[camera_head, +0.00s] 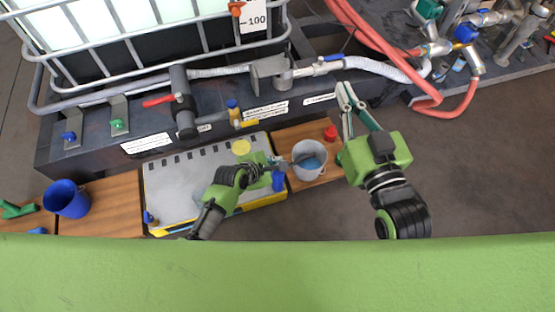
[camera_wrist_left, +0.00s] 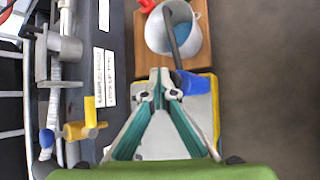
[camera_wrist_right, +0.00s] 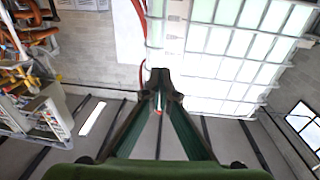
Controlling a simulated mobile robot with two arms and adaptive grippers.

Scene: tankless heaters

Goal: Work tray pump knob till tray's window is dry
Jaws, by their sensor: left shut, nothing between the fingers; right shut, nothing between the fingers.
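My left gripper (camera_head: 274,161) is shut and empty over the tray's right end. My right gripper (camera_head: 343,90) is shut and empty, raised right of the bucket. I cannot make out the tray's window.
A grey bucket (camera_head: 309,172) with blue liquid stands right of the tray, a dark hose (camera_wrist_left: 171,35) reaching into it. A blue bucket (camera_head: 67,199) stands at left. A red object (camera_head: 331,132) is behind the grey bucket. A frame with valves (camera_head: 182,105) runs behind. Floor at right is clear.

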